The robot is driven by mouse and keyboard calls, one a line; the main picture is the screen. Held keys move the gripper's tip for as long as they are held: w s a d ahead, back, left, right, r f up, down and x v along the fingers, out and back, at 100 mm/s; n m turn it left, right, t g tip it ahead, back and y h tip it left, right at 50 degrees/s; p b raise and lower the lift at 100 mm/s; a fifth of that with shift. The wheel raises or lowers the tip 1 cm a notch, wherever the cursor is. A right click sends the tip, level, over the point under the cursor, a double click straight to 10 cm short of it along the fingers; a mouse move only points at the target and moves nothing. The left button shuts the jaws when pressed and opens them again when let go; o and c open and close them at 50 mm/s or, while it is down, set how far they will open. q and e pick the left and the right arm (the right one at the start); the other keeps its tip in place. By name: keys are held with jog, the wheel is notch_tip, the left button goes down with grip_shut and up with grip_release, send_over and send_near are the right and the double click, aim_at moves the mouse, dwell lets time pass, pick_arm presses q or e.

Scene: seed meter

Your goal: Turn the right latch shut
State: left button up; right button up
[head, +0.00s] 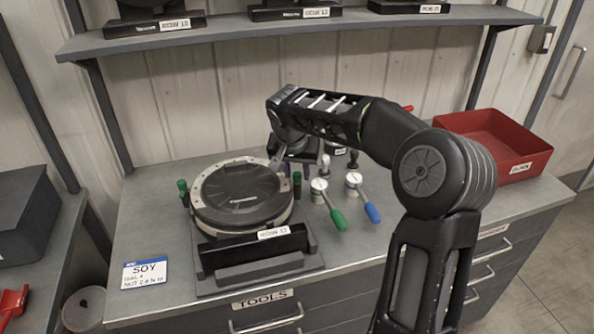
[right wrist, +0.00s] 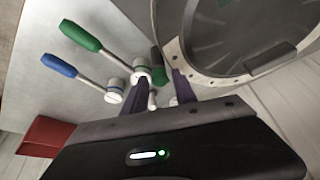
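The seed meter (head: 242,192) is a round dark housing with a pale rim, on a black stand on the bench. A green latch knob (head: 182,187) stands at its left side. The right latch (head: 297,178), also green, shows partly at the right side, just below my right gripper (head: 292,172). In the right wrist view, the green latch (right wrist: 156,62) lies between the two dark fingertips (right wrist: 160,73), beside the meter's rim (right wrist: 185,70). The fingers are apart; I cannot tell whether either touches the latch. My left gripper is not in view.
A red bin (head: 493,143) stands at the bench's right end. A SOY card (head: 145,273) lies front left. A shelf (head: 300,30) with black stands runs above.

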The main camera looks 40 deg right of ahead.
grip_shut()
jog(key=shift+n, duration=0.4)
jog(key=shift+d+n+y, duration=0.1)
jog(key=shift+n+y, duration=0.2)
jog(key=shift+n, duration=0.3)
jog(key=shift+r+n+t+y, duration=0.1)
jog(key=shift+n+t+y, duration=0.35)
jog(key=shift+n, duration=0.75)
jog(key=n+y, duration=0.1)
jog(key=n, duration=0.2)
jog(key=n+y+p, duration=0.1)
jog(key=n, duration=0.2)
jog(key=shift+d+t, duration=0.2)
jog(key=shift+t, duration=0.05)
jog(key=n+y, duration=0.1)
jog(key=n, duration=0.2)
jog(key=shift+d+n+y, duration=0.1)
jog(key=shift+n+y, duration=0.25)
jog(key=shift+n, duration=0.05)
jog(key=shift+n+g+y+p, duration=0.6)
jog(key=shift+n+y, duration=0.1)
jog(key=shift+n, duration=1.2)
